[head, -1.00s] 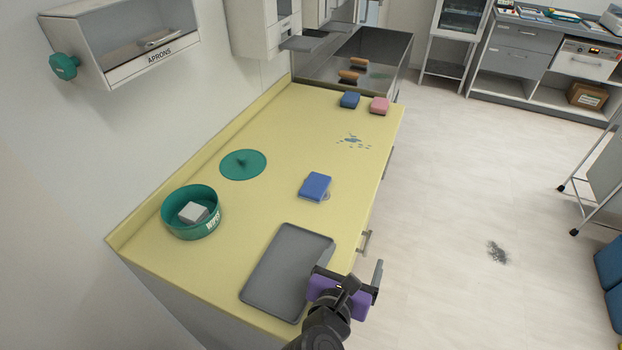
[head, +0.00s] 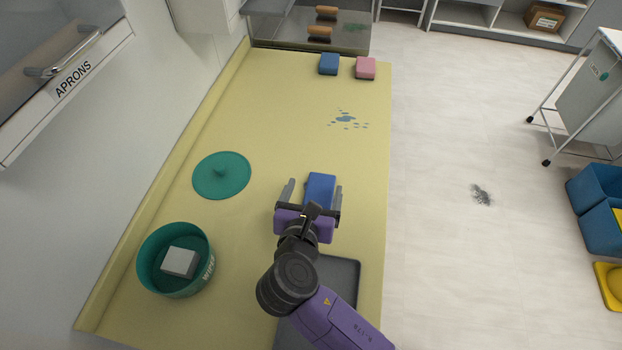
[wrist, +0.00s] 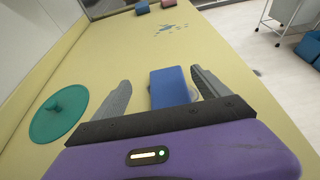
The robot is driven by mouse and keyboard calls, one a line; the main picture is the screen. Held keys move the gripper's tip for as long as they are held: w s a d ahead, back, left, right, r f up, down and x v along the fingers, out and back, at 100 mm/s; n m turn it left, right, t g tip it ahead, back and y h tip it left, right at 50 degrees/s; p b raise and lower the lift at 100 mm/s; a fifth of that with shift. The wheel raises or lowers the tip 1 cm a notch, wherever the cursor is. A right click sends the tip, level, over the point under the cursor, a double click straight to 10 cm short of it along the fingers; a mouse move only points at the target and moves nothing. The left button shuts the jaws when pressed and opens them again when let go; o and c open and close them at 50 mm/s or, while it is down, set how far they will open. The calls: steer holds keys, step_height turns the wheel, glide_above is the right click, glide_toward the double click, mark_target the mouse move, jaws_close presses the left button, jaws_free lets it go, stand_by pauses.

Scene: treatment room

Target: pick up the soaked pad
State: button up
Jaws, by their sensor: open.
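A blue pad (head: 320,187) lies on the yellow counter, with a small wet-looking patch showing at its edge in the wrist view. My gripper (head: 314,190) is open, with one finger on each side of the pad in the head view. In the wrist view the pad (wrist: 170,88) is between the two spread fingers, nearer the right one, and neither finger visibly grips it. I cannot tell how high the fingers are above the counter.
A grey tray (head: 345,275) lies partly under my arm. A green wipes tub (head: 150,255) holding a pale block (head: 180,262) and a green lid (head: 222,174) are at left. Blue spill drops (head: 345,119), a dark blue block (head: 328,64) and a pink block (head: 366,68) are farther back.

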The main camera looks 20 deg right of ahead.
mark_target(323, 174)
steer(key=shift+s+d+f+p+x, duration=0.1)
steer(key=shift+f+x, duration=0.05)
steer(key=shift+x, duration=1.05)
steer(key=shift+s+d+f+p+x, duration=0.1)
steer(key=shift+s+x, duration=0.05)
steer(key=shift+x, duration=1)
steer(key=shift+s+d+f+p+x, duration=0.1)
steer(key=shift+f+x, duration=0.05)
steer(key=shift+x, duration=1.05)
steer(key=shift+s, duration=0.1)
steer(key=c, duration=1.6)
steer(key=shift+o, duration=0.2)
steer(key=shift+r, duration=0.1)
steer(key=shift+r, duration=0.1)
